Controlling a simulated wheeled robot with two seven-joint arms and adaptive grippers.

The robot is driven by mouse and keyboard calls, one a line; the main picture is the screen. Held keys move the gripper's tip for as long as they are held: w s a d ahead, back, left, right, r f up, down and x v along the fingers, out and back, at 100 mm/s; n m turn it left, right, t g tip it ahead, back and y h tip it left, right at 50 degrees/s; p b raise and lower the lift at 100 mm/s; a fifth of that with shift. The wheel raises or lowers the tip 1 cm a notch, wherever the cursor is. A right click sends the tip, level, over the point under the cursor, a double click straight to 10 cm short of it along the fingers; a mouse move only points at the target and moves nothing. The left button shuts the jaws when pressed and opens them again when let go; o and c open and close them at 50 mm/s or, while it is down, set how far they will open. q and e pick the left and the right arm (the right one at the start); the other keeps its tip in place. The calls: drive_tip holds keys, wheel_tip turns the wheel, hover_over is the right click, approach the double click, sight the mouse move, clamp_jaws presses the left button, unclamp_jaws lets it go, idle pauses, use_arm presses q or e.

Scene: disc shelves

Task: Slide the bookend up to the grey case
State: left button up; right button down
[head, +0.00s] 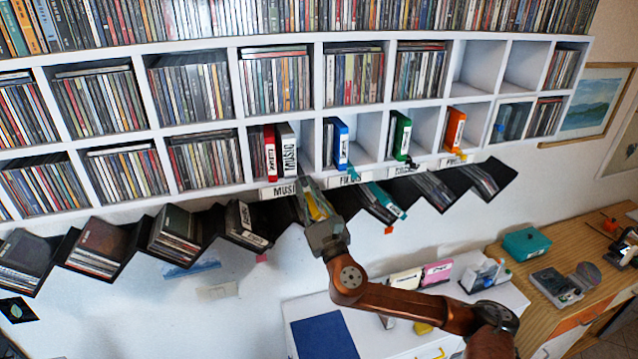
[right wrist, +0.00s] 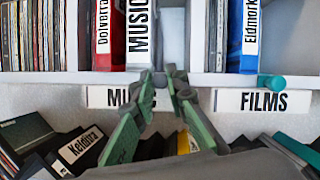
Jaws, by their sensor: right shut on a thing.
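The grey case (right wrist: 140,38), marked MUSIC, stands upright in a shelf compartment, right of a red case (right wrist: 110,38). The grey case also shows in the head view (head: 287,150). My right gripper (head: 308,188) is at the front edge of this compartment, just right of the grey case. In the right wrist view its fingertips (right wrist: 170,80) are at the shelf lip and shut on the bookend, which is mostly hidden and hard to make out. A narrow space shows right of the grey case. My left gripper is not in view.
A compartment wall (right wrist: 197,38) bounds the space on the right. Beyond it stands a blue case (head: 341,143) above the FILMS label (right wrist: 264,101). Green (head: 402,136) and orange (head: 454,129) cases stand farther right. Slanted black disc racks (head: 130,252) hang below the shelf.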

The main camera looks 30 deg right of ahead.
drive_tip(key=shift+w+a, duration=0.15)
drive_tip(key=shift+a, duration=0.4)
drive_tip(key=c, duration=1.9)
unclamp_jaws()
drive_tip(key=shift+d, duration=0.1)
drive_tip(key=v, duration=1.2)
drive_tip(key=shift+d, duration=0.1)
